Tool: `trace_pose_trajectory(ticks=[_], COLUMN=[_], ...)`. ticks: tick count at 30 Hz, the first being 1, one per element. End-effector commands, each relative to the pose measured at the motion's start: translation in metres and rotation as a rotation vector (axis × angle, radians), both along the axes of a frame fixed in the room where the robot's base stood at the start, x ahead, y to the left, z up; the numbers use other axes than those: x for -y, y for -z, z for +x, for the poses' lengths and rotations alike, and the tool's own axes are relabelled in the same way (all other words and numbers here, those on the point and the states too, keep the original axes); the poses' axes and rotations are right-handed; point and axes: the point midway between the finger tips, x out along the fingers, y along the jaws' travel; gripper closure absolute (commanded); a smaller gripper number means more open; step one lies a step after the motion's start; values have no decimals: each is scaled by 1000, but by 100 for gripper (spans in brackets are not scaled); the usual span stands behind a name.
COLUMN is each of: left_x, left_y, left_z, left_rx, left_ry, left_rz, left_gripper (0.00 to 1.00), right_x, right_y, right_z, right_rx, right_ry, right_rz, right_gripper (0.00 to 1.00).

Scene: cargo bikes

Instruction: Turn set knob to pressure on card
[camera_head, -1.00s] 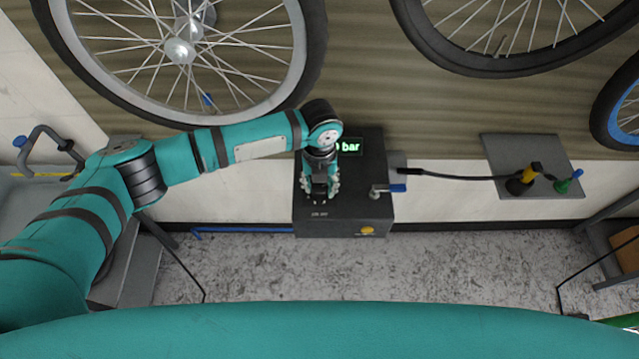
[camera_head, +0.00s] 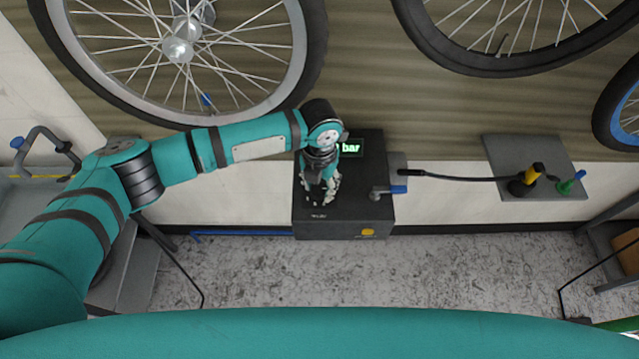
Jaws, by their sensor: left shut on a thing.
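A dark box-shaped inflator unit (camera_head: 340,215) stands against the wall. Its green lit display (camera_head: 350,147) reads "bar", with the number mostly hidden behind my arm. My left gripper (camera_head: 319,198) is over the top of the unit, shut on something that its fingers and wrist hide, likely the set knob. No card with a pressure is readable in view. My right gripper is not in view.
Bicycle wheels (camera_head: 185,50) hang above. The speckled floor in front is clear.

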Motion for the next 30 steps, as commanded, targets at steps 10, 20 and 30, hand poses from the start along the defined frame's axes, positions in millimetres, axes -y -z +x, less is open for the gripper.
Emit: trace_pose_trajectory(ticks=[10, 20, 30], left_x=[0, 0, 1], left_y=[-1, -3, -61], left_z=[1, 0, 1], left_rx=[2, 1, 5], left_ry=[-2, -2, -1], left_rz=[-1, 0, -2], left_gripper=[42, 39, 39], right_x=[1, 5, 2], right_y=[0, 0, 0], right_z=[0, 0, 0], right_rx=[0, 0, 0], right_ry=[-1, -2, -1], right_rz=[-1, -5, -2], right_gripper=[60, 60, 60])
